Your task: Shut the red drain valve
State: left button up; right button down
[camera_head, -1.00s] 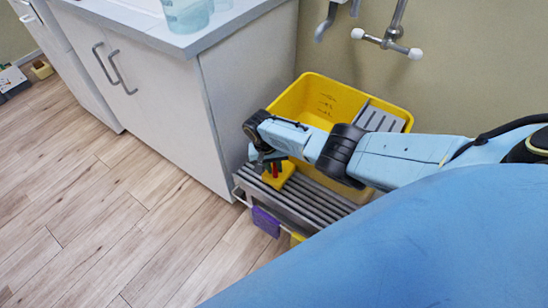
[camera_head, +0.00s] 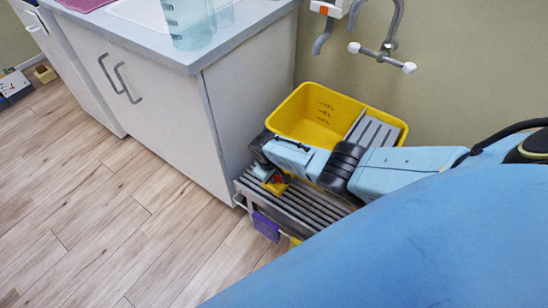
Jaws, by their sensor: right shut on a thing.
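The red drain valve (camera_head: 278,180) shows as a small bit of red low at the front of the yellow bucket (camera_head: 312,112), just above a yellow part (camera_head: 276,188). My right gripper (camera_head: 268,176) reaches down over it from the right and is shut on it. The gripper's dark fingers and wrist hide most of the valve, so its exact angle is hard to tell. My left gripper is not in view.
A grey slatted rack (camera_head: 295,207) lies under the bucket, with a purple tag (camera_head: 266,226) at its front. A white cabinet (camera_head: 165,110) stands close on the left. The wooden floor (camera_head: 110,225) is clear.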

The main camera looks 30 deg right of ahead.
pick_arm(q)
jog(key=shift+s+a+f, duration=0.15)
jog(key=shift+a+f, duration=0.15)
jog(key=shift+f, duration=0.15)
pick_arm(e)
jog(key=shift+n, duration=0.6)
jog(key=c, duration=1.3)
grip_release()
pick_arm(q)
jog(key=shift+p, duration=0.3)
pick_arm(e)
jog(key=shift+r, duration=0.15)
